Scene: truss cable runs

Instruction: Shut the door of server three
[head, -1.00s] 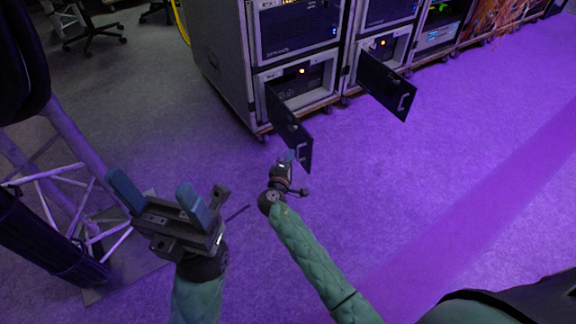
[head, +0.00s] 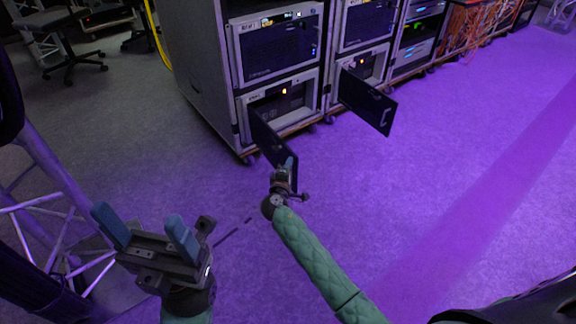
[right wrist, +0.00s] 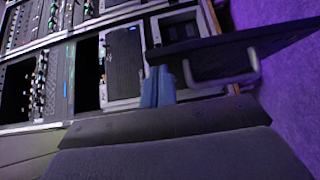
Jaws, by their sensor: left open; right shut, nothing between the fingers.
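The lower server of the left rack has a dark door (head: 270,142) swung open toward me; its label is too small to read, so I cannot tell for certain that it is server three. My right gripper (head: 288,163) is shut and empty at this door's outer lower end, hiding part of it; I cannot tell whether they touch. In the right wrist view the shut blue fingertips (right wrist: 157,88) appear beside a dark door panel (right wrist: 230,45) with a pale bar handle (right wrist: 222,78). My left gripper (head: 146,228) is open and empty, low at left, well away from the racks.
A second open door (head: 366,102) with a handle sticks out from the lower server of the neighbouring rack. A metal truss (head: 50,185) with dark cables stands at left. Office chairs (head: 72,58) are at the back left. Purple-lit floor (head: 440,160) at right is clear.

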